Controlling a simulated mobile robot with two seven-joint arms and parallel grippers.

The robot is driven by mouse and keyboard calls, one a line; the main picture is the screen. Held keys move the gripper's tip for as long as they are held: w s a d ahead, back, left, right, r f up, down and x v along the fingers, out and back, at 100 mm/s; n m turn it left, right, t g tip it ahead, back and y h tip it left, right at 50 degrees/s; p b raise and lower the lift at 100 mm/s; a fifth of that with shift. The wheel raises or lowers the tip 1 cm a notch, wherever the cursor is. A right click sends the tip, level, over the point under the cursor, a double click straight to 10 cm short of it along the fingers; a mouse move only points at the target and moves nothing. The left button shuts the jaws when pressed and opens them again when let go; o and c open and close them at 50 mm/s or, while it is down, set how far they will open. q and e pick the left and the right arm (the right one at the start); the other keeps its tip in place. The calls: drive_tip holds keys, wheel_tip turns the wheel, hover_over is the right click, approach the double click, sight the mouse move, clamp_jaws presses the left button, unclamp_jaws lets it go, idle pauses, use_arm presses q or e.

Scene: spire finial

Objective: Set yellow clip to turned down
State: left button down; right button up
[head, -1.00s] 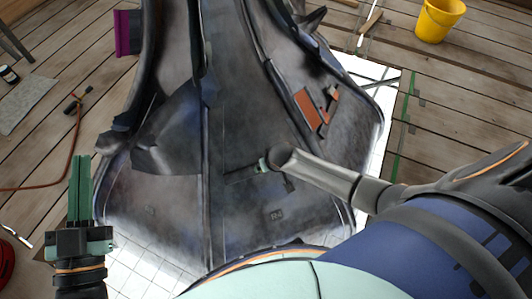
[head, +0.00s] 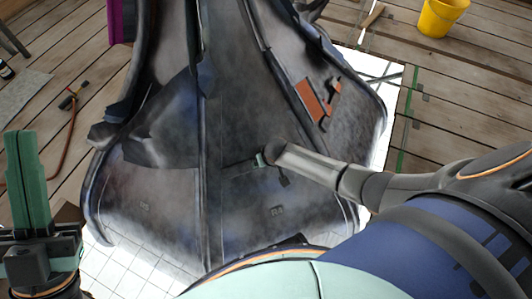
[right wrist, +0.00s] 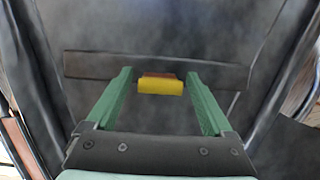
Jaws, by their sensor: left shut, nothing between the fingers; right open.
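The yellow clip (right wrist: 160,87) shows in the right wrist view as a small yellow bar with a brown-orange strip along its upper edge, against the dark spire panel (right wrist: 205,45). My right gripper (right wrist: 160,74) is open, with one green finger on each side of the clip and visible gaps between. I cannot tell how deep the clip lies between the fingers. My left gripper (head: 20,135) is shut and empty at the lower left, apart from the spire.
The dark ribbed spire (head: 240,110) fills the middle, with an orange-brown plate (head: 312,99) on its right side. A yellow bucket (head: 440,16) stands on the plank floor at the upper right. A hammer-like tool (head: 72,96) and cable lie at the left.

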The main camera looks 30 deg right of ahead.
drive_tip(key=c, duration=1.4)
drive_tip(key=shift+o, duration=0.2)
